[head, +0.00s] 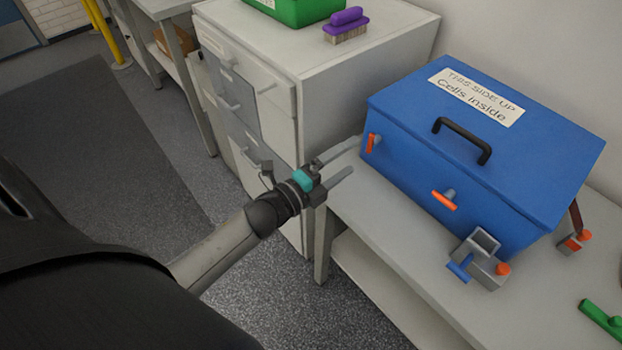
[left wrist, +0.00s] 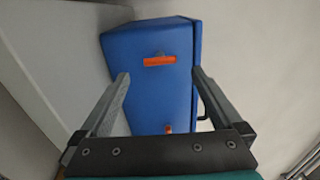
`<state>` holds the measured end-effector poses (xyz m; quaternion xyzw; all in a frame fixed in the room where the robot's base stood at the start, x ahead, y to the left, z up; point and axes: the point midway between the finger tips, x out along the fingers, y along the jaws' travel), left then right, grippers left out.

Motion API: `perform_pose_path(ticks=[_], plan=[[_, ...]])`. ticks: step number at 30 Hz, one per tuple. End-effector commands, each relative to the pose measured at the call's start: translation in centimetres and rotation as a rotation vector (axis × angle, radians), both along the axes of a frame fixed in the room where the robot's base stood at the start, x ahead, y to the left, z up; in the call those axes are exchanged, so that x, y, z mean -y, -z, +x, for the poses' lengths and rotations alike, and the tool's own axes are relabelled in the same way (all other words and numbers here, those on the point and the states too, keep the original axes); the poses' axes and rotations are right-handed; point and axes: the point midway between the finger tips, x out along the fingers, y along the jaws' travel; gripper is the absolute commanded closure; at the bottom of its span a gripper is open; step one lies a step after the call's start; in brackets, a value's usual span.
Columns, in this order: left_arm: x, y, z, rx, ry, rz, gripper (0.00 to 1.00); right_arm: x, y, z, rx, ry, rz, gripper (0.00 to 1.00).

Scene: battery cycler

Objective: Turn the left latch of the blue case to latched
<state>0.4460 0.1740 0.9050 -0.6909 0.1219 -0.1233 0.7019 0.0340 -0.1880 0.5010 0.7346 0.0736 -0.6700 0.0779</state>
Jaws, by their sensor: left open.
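The blue case (head: 455,155) sits closed on the bench, with a black handle on its lid. Its left latch (head: 371,143), an orange bar, is at the left end and looks roughly upright in the head view. In the left wrist view this latch (left wrist: 159,61) lies across the blue end face (left wrist: 150,95). My left gripper (head: 347,158) is open and empty, just left of the case. Its fingers point at the end face, and the latch shows between and beyond the fingertips (left wrist: 160,75), apparently untouched. My right gripper is not in view.
A second orange latch (head: 445,200) is on the case's front. A grey and blue fixture (head: 475,258) stands before the case, and a green tool (head: 600,320) lies at right. A drawer cabinet (head: 325,95) with a purple brush (head: 346,22) stands close behind my left gripper.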

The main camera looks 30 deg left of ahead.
Motion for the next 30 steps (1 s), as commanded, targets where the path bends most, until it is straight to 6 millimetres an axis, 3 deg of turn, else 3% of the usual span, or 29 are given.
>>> perform_pose_path(ticks=[9,15,21,30], plan=[[-2.0,0.1,-5.6,-0.004,-0.001,0.000,0.00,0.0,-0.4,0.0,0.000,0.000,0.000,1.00],[-2.9,0.0,-8.1,-0.002,0.000,0.002,0.00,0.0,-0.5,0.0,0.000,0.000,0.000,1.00],[-3.3,0.0,-9.2,-0.001,0.000,0.001,0.00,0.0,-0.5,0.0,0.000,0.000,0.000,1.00],[-3.4,0.0,-9.3,0.000,0.000,0.001,0.00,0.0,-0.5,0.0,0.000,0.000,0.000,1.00]])
